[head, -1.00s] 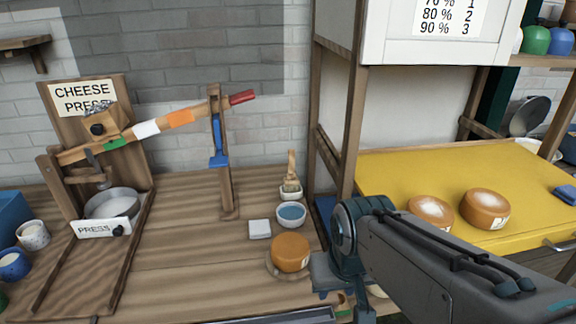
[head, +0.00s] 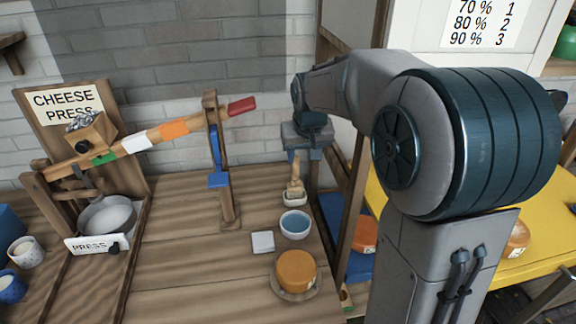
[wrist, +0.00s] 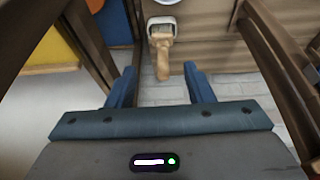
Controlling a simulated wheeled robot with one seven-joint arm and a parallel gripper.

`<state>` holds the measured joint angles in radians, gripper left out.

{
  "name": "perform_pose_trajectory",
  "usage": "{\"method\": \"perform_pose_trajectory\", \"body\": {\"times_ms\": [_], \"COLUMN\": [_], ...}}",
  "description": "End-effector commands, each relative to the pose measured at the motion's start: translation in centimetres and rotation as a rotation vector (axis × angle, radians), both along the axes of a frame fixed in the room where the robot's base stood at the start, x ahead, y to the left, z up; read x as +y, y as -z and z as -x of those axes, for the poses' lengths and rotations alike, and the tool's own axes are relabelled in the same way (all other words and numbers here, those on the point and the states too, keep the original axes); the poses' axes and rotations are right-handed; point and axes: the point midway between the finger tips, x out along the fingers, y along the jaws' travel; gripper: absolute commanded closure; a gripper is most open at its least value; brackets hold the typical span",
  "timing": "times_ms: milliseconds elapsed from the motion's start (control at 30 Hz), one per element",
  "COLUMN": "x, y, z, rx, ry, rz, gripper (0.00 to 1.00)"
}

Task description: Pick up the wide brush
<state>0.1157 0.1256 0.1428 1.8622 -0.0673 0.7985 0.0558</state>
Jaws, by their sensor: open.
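The wide brush (head: 296,182) has a pale wooden handle and stands upright in a small white holder (head: 295,201) at the back of the wooden table. In the wrist view the brush handle (wrist: 162,57) points toward me, with its end around the gap between the fingertips. My gripper (wrist: 160,70) is open with blue fingers either side of that gap. In the head view my gripper (head: 303,154) is just above and behind the handle. The bristles are hidden in the holder.
A bowl of blue liquid (head: 295,224), a white block (head: 263,242) and an orange cheese wheel (head: 296,270) stand in front of the brush. The cheese press post (head: 228,195) is to the left. A wooden shelf post (head: 353,220) is close on the right.

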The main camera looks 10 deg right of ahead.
Motion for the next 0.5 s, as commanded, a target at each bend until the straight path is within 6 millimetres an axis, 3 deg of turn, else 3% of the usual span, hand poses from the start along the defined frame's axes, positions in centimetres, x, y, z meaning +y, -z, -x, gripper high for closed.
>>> {"method": "perform_pose_trajectory", "body": {"times_ms": [33, 100, 200, 367, 500], "x": [-0.1, -0.2, -0.2, -0.3, -0.2], "y": [-0.5, -0.6, -0.7, 0.0, 2.3], "z": [-1.9, -3.8, -5.7, -7.0, -7.9], "rx": [-0.005, -0.016, -0.027, -0.032, -0.030], "ry": [0.001, 0.001, 0.000, 0.001, 0.000], "rz": [-0.007, -0.013, -0.021, -0.025, -0.025], "gripper": [0.53, 0.53, 0.53, 0.53, 0.53]}}
